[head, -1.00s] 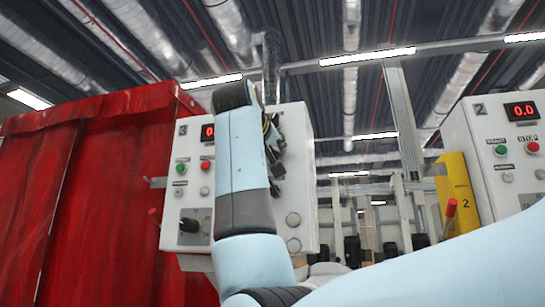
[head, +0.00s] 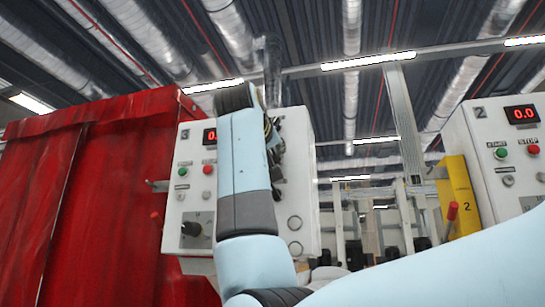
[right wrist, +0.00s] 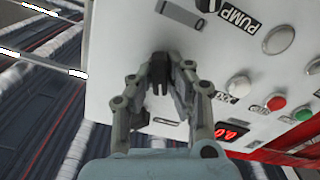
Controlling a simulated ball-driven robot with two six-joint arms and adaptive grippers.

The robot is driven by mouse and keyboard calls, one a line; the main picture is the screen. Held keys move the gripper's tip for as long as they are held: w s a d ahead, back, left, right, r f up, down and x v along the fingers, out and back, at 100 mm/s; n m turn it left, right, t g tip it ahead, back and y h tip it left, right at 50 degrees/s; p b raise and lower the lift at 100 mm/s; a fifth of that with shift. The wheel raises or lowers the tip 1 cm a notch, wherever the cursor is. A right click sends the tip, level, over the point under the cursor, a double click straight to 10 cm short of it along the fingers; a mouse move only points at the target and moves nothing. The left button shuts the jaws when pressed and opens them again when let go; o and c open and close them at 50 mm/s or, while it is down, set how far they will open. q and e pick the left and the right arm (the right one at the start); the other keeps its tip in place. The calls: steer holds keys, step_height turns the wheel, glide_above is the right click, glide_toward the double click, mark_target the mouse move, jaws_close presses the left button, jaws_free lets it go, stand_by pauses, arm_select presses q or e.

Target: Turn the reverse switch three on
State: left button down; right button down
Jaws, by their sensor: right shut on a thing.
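The white control panel marked 3 (head: 300,205) stands behind my right arm in the head view. My right gripper (head: 276,150) is at its upper right part, largely hidden behind my arm. In the right wrist view the panel (right wrist: 215,60) appears turned, and my right gripper (right wrist: 162,72) is shut at its face around a small dark piece (right wrist: 159,68), which looks like a switch knob. The fingers cover much of it, so its position and label cannot be read. My left gripper is out of view.
Panel 3 also carries a green start button (head: 183,173), a red stop button (head: 208,169) and a black rotary knob (head: 191,229). A second panel marked 2 (head: 500,165) stands at the right. A red curtain (head: 90,200) fills the left.

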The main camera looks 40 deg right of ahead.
steer(key=m+b, duration=0.2)
steer(key=m, duration=0.3)
steer(key=shift+f, duration=0.15)
steer(key=m+b, duration=0.2)
steer(key=m, duration=0.3)
steer(key=shift+s+d+m, duration=0.1)
steer(key=shift+m, duration=0.2)
stand_by(0.4)
steer(key=c, duration=1.3)
jaws_free()
steer(key=shift+s, duration=0.1)
steer(key=v, duration=0.7)
steer(key=shift+s+a, duration=0.1)
steer(key=shift+a, duration=0.15)
